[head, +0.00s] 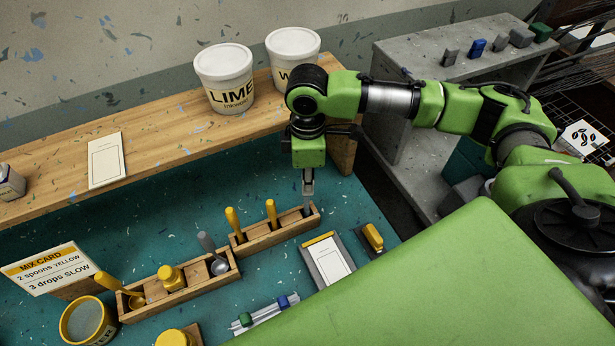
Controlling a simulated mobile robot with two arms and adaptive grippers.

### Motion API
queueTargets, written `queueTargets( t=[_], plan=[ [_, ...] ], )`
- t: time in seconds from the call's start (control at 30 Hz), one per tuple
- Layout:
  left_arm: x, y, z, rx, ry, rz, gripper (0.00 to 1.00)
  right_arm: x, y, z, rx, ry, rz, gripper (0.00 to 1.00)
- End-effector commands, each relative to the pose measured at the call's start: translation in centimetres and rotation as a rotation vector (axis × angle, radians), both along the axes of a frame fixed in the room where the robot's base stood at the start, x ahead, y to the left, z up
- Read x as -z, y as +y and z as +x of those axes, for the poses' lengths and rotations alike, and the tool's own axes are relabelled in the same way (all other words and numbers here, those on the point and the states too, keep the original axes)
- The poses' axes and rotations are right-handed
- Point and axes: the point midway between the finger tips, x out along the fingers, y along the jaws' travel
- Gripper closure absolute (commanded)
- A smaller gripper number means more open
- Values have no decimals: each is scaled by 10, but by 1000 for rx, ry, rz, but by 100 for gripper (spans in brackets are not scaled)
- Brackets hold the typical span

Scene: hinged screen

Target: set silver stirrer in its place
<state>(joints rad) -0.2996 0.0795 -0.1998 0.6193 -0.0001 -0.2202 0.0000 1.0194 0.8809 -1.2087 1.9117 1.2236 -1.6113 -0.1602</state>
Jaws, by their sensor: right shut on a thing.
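My right gripper (308,178) points down over the right end of a wooden rack (262,243). It is shut on the silver stirrer (308,190), a slim grey piece of which only a short part shows under the fingers. Its lower end is at the rack's right-end slot; I cannot tell how deep it sits. Two yellow-handled tools stand in the same rack, a left one (235,222) and a right one (272,212). My left gripper is not in view.
The mix card (50,270) stands left. A white-and-yellow pad (328,258) lies right. Two tubs, LIME (224,80) and another (293,50), stand on the shelf.

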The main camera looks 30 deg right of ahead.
Motion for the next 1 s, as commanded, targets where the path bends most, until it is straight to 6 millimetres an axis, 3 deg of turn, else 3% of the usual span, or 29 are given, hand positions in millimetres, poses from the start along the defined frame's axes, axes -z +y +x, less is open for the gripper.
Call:
queueTargets(
  t=[1.0],
  plan=[
    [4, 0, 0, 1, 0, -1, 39, 25, 0, 0, 0, 1, 0, 100]
  ],
)
